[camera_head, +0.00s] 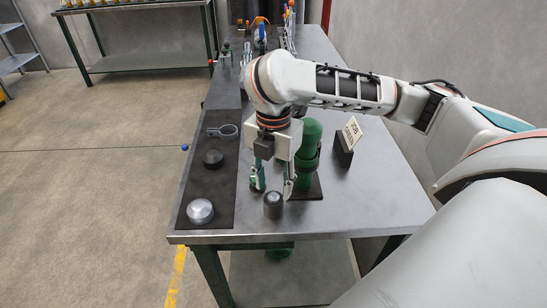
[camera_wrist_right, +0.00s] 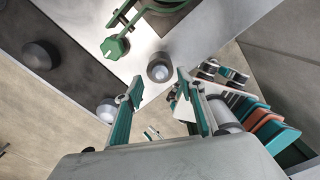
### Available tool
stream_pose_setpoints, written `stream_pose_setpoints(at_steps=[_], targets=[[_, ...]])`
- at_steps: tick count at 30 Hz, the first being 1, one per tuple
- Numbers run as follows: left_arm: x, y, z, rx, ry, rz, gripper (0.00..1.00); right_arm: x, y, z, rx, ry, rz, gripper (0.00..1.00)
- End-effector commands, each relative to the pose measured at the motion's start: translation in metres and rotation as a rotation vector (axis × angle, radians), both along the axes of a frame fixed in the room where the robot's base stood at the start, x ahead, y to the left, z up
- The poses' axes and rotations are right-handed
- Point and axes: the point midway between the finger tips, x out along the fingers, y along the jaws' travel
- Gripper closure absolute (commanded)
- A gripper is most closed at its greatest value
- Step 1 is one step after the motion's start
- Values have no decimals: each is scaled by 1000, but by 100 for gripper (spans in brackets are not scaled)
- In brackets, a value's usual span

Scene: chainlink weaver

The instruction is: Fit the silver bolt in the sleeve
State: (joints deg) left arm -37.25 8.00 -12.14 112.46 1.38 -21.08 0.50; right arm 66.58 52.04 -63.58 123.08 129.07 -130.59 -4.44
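My right gripper (camera_head: 273,187) points down near the table's front, and its two fingers are apart with nothing between them; they also show spread in the right wrist view (camera_wrist_right: 158,90). A short dark grey cylinder with a paler rounded top (camera_head: 272,206) stands upright just in front of the fingertips. In the right wrist view this cylinder (camera_wrist_right: 159,68) lies beyond the gap between the fingers. A silver domed piece (camera_head: 200,211) sits on the black mat's near end. I cannot tell for sure which piece is the bolt or the sleeve. My left gripper is out of view.
The black mat (camera_head: 190,188) along the table's left edge also holds a dark dome (camera_head: 213,158) and a ring-ended tool (camera_head: 226,130). A green cylinder stand (camera_head: 308,140) is close beside the gripper. A card holder (camera_head: 344,150) stands right of it. The right front tabletop is clear.

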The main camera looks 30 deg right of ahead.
Motion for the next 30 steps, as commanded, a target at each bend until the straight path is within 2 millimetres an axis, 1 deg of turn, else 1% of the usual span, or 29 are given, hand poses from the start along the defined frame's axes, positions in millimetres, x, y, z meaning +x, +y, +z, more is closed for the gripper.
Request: stream_pose_setpoints(at_steps=[1, 12, 18, 24, 30], targets=[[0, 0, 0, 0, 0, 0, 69, 1, -1, 8, -2, -5, 0, 61], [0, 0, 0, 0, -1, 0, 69, 1, 0, 62, -2, -5, -1, 61], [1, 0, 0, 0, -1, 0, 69, 1, 0, 85, 0, -4, 0, 61], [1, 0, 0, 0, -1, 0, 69, 0, 0, 96, 0, -1, -1, 61], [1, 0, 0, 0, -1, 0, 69, 0, 0, 98, 0, 1, 0, 61]])
